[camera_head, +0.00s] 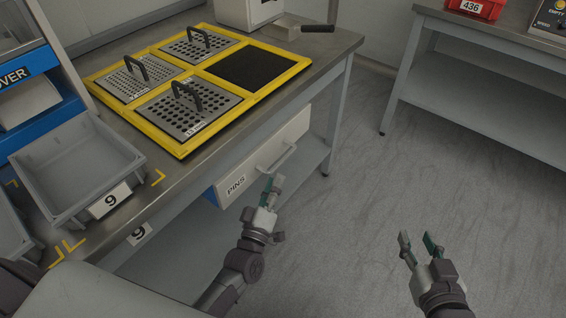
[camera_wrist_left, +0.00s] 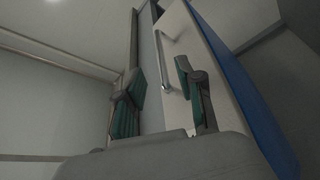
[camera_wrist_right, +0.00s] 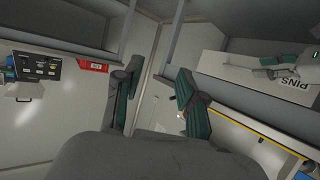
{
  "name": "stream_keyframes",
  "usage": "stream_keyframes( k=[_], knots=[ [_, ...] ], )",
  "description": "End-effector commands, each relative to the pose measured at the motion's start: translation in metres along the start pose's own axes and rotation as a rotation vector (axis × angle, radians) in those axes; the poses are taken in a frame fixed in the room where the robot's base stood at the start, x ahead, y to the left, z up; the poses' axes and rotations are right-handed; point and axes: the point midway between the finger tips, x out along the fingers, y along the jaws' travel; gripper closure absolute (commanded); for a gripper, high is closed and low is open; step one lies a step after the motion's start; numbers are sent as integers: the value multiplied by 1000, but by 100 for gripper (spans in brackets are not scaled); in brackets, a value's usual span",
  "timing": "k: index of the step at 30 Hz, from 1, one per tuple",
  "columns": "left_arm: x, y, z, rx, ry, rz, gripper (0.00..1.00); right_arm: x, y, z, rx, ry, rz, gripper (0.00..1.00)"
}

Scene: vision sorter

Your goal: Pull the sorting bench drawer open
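The drawer (camera_head: 262,160) has a pale front with a "PINS" label and hangs under the bench top. A blue side shows at its near end; I cannot tell whether it stands a little out. Its bar handle (camera_head: 277,158) is on the front, and it also shows in the left wrist view (camera_wrist_left: 165,62). My left gripper (camera_head: 273,184) is just below and in front of the handle, empty. In the left wrist view its fingers are apart, with the handle seen beyond the gap between them. My right gripper (camera_head: 419,243) is open and empty over the floor, away from the bench.
The sorting bench (camera_head: 318,52) carries a yellow frame (camera_head: 180,150) with perforated plates and a grey bin (camera_head: 75,165) marked 9. A lower shelf (camera_head: 310,155) lies beneath the drawer. Another bench (camera_head: 495,55) with a red bin (camera_head: 478,8) stands at right. The floor between is clear.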

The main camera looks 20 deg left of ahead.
Motion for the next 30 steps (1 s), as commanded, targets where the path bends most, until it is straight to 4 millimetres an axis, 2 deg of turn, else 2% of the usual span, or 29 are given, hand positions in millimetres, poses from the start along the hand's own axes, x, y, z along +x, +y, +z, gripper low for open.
stream_keyframes(
  k=[1, 6, 12, 24, 30],
  knots=[
    [12, -1, 1, -1, 2, 2, 63, 2, -1, -6, 0, 43, -3, 60],
    [45, -2, 1, 1, 0, 0, 63, 4, -5, -31, 1, 183, -11, 60],
    [69, -1, 2, 2, -1, -1, 63, 1, -8, -52, 3, 302, -18, 60],
    [76, -1, 1, 2, -2, -2, 63, -1, -9, -59, 3, 339, -20, 60],
    [76, -1, 1, 2, -2, -2, 96, 0, -9, -59, 3, 338, -20, 60]
  ],
)
